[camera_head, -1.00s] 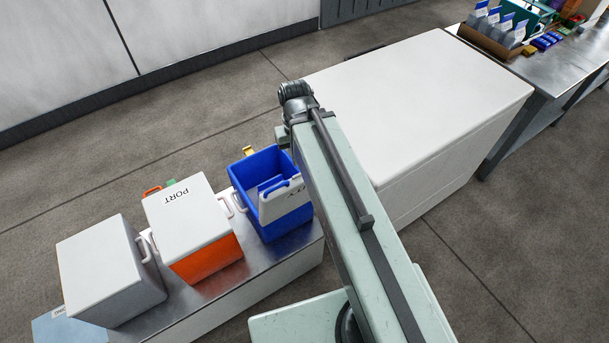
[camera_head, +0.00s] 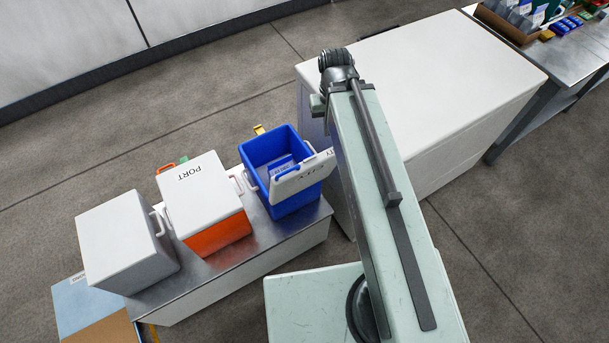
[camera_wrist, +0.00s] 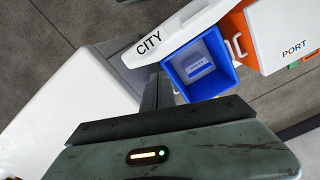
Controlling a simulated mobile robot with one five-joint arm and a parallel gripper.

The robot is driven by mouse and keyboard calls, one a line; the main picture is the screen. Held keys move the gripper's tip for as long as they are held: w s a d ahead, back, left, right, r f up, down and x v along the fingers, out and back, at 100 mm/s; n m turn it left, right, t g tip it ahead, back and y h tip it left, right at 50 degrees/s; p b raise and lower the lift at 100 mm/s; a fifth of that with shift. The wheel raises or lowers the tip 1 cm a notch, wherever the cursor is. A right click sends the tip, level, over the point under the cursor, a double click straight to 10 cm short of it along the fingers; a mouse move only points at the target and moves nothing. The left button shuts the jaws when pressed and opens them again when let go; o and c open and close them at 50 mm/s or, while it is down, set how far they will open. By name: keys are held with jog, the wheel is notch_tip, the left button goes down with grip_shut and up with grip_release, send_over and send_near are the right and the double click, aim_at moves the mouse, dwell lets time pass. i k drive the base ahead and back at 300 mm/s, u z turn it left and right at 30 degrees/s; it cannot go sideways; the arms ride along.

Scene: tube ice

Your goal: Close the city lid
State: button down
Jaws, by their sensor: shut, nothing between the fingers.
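The blue box (camera_head: 256,158) stands with its top open. A label shows inside it. The white lid marked CITY (camera_head: 302,177) is raised and tilted along the box's right side, its far end partly behind my arm. In the wrist view the CITY lid (camera_wrist: 170,38) lies along the upper left side of the blue box (camera_wrist: 214,83), leaving the opening uncovered. My gripper (camera_wrist: 156,84) is shut and empty, its dark fingers pointing up close to the lid and the box's left side. I cannot tell whether they touch. In the head view my gripper is hidden behind my arm.
An orange box (camera_head: 218,236) with a closed white PORT lid (camera_head: 195,185) stands left of the blue box. A further closed white-lidded box (camera_head: 125,240) is at the far left. A large white chest (camera_head: 430,75) stands right. A metal table (camera_head: 560,65) with goods is at upper right.

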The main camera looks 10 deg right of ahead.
aim_at(292, 180)
jog(key=z, duration=1.45)
jog(key=k, duration=2.25)
jog(key=u, duration=1.75)
jog(key=i, duration=1.05)
jog(key=z, duration=0.05)
